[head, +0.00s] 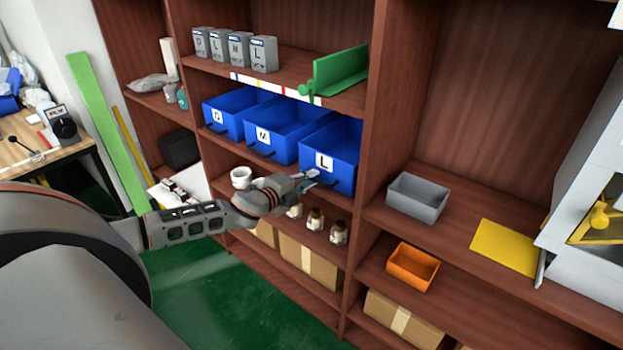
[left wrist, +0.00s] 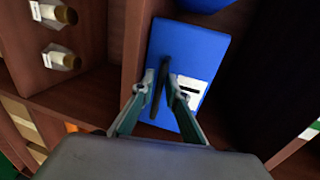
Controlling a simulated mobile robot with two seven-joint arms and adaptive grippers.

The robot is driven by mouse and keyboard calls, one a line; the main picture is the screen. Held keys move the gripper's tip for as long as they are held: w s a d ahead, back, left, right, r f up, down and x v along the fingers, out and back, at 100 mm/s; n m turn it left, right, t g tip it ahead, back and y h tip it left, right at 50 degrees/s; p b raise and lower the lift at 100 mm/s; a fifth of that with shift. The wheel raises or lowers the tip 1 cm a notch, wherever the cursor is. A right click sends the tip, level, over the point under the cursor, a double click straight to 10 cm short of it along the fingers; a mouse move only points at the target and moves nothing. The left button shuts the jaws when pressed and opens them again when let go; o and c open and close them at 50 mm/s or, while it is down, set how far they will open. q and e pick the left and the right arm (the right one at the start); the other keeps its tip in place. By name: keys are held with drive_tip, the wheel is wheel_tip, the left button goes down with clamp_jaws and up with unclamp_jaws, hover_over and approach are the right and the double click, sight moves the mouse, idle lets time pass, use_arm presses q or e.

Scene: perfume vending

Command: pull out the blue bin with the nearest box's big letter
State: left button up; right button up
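Three blue bins stand on the middle shelf in the head view: a left bin (head: 230,118), a middle bin marked M (head: 284,134) and a right bin marked L (head: 340,163). Several grey boxes stand on the shelf above; the nearest box (head: 263,54), at the right of the row, bears an L. My left gripper (head: 312,179) is at the front of the L bin. In the left wrist view its fingers (left wrist: 160,84) close in on both sides of the dark handle (left wrist: 157,106) on the bin's blue front (left wrist: 210,48). My right gripper is not seen.
Small bottles (head: 315,219) stand on the shelf below the bins, with a white cup (head: 241,178) to their left. A shelf upright (head: 364,150) is close to the L bin's right side. A green bracket (head: 340,71) sits above. A grey bin (head: 417,197) is further right.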

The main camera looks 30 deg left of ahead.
use_arm(q)
drive_tip(key=shift+w, duration=0.3)
clamp_jaws()
drive_tip(key=shift+f, duration=0.1)
